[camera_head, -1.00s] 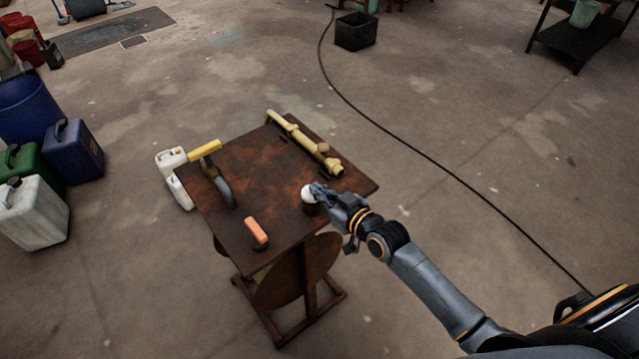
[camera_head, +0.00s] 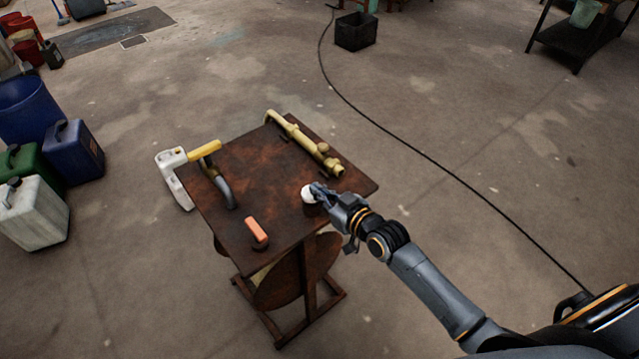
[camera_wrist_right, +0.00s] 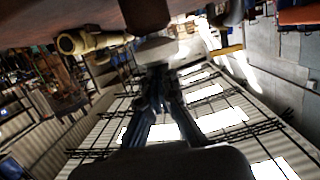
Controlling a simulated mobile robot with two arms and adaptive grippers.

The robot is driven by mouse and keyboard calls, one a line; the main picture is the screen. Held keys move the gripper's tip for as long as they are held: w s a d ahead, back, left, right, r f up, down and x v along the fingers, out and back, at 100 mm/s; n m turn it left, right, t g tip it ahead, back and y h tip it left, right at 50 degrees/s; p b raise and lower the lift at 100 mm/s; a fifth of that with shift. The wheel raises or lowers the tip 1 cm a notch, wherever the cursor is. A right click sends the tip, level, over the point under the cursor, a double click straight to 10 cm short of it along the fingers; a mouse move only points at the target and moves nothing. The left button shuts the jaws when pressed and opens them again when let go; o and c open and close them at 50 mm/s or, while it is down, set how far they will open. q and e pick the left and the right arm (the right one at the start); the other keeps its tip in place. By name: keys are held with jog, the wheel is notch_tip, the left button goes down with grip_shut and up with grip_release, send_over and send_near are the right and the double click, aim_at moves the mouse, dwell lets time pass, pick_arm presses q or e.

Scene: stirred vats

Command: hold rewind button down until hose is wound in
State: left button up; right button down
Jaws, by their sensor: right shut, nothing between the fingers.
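A rusty brown hose reel stand (camera_head: 245,180) with a flat top fills the middle of the head view. A white round button (camera_head: 307,194) sits on a dark base near its right front edge. My right gripper (camera_head: 318,190) is shut and empty, with its fingertips at the button, seemingly touching it. In the right wrist view the button (camera_wrist_right: 157,50) is right in front of the closed fingertips (camera_wrist_right: 157,70). How far it is pressed cannot be told. The round reel side (camera_head: 290,275) shows under the top; the wound hose is mostly hidden. My left gripper is out of view.
A brass nozzle (camera_head: 300,140), a yellow-handled lever (camera_head: 205,150) and an orange handle (camera_head: 257,229) are on the top. Canisters (camera_head: 75,150) stand left. A thin black line (camera_head: 430,157) crosses the open floor at right.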

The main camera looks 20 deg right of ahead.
jog(key=shift+s+f, duration=0.15)
jog(key=shift+f, duration=0.2)
dwell(0.5)
jog(key=shift+r+p, duration=0.5)
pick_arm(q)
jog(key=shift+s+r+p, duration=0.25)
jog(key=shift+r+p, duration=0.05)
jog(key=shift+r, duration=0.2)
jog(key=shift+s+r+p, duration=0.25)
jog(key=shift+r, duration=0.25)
pick_arm(e)
jog(key=s+d+r, duration=0.3)
jog(key=s+r, duration=0.3)
jog(key=s, duration=0.3)
jog(key=shift+d, duration=0.15)
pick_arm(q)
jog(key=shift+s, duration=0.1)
